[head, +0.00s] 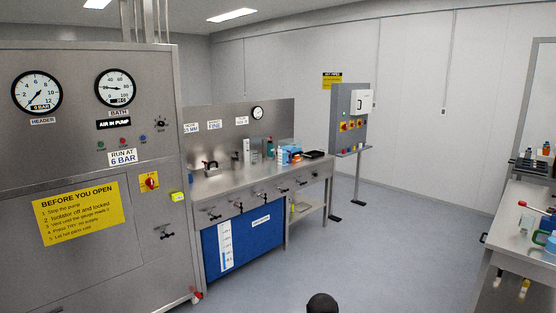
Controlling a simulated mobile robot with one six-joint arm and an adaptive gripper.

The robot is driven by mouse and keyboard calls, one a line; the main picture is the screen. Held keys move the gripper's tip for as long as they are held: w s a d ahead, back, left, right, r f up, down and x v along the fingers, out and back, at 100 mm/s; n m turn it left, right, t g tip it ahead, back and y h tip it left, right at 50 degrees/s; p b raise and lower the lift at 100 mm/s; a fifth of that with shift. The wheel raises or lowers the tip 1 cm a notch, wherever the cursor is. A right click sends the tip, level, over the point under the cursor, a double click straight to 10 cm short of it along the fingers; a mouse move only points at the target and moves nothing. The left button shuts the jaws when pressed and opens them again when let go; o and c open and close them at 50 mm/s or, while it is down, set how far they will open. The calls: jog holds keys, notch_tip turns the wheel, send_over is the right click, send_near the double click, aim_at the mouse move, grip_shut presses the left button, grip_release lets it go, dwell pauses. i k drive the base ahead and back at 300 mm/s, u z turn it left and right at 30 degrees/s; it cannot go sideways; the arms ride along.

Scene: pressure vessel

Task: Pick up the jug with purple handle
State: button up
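I cannot make out a jug with a purple handle in the head view. Small items stand on the steel bench (259,179) in the middle and on the bench at the right edge (512,214), but they are too small to tell apart fully. A teal object (551,243) at the right edge is partly cut off, and no purple handle shows on it. My gripper is not in view. A dark rounded shape shows at the bottom edge, and I cannot tell what it is.
A large steel cabinet (90,265) with gauges fills the left. A blue panel (262,232) hangs under the middle bench. A grey control stand (343,105) stands behind it. A rack of bottles (532,167) sits at the far right. The floor (395,250) between the benches is clear.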

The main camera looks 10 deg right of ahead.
aim_at(283, 152)
jog(key=u, duration=0.3)
jog(key=i, duration=3.15)
jog(key=z, duration=0.25)
jog(key=i, duration=0.95)
jog(key=z, duration=0.7)
jog(key=i, duration=1.4)
jog(key=z, duration=0.4)
